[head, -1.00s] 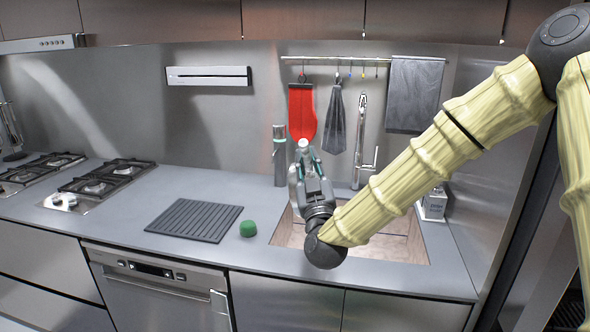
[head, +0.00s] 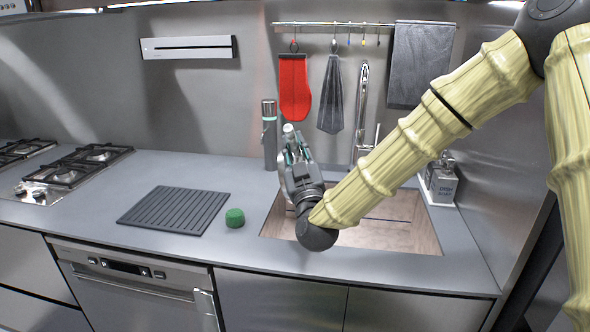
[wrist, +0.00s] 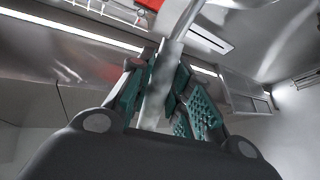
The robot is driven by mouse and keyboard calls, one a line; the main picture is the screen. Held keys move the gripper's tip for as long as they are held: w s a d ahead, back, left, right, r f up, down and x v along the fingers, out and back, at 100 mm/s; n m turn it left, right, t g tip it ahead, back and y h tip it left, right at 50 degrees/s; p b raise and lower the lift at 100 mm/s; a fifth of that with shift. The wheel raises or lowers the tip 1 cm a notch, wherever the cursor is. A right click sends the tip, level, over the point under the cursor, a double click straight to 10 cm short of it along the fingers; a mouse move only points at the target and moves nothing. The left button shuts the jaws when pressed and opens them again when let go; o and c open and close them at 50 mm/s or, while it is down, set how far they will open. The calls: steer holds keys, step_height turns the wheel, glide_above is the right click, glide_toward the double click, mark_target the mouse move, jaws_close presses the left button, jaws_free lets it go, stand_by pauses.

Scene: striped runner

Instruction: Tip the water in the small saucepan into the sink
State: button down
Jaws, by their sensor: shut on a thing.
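My gripper (head: 290,148) is above the left side of the sink (head: 400,236), fingers pointing up and toward the back wall. In the wrist view, the gripper (wrist: 163,88) is shut on a shiny metal bar that looks like the handle of the small saucepan (wrist: 160,82). A pale grey end shows at the fingertips in the head view. I cannot make out the pan's bowl or any water in the head view. The sink has a brownish basin, partly hidden by my arm. The tall metal tap (head: 362,110) stands behind it.
A grey bottle (head: 269,140) stands close behind my gripper. A green sponge-like item (head: 235,218) and a ribbed dark mat (head: 174,210) lie left of the sink. A red mitt (head: 294,88) and cloths hang behind.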

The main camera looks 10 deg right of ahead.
mark_target(295, 155)
steer(key=shift+f+b, duration=1.05)
steer(key=shift+f, duration=0.45)
steer(key=w+a+f+n+g+p, duration=0.2)
steer(key=a+f+n+g+p, duration=0.2)
steer(key=a+n+p, duration=0.3)
steer(key=w+a+f+n+g+y+p, duration=0.1)
steer(key=w+a+f+n+g+p, duration=0.1)
steer(key=a+f+n+p, duration=0.5)
steer(key=shift+w+n+g+y, duration=0.3)
steer(key=shift+n+g, duration=0.1)
steer(key=shift+g, duration=0.5)
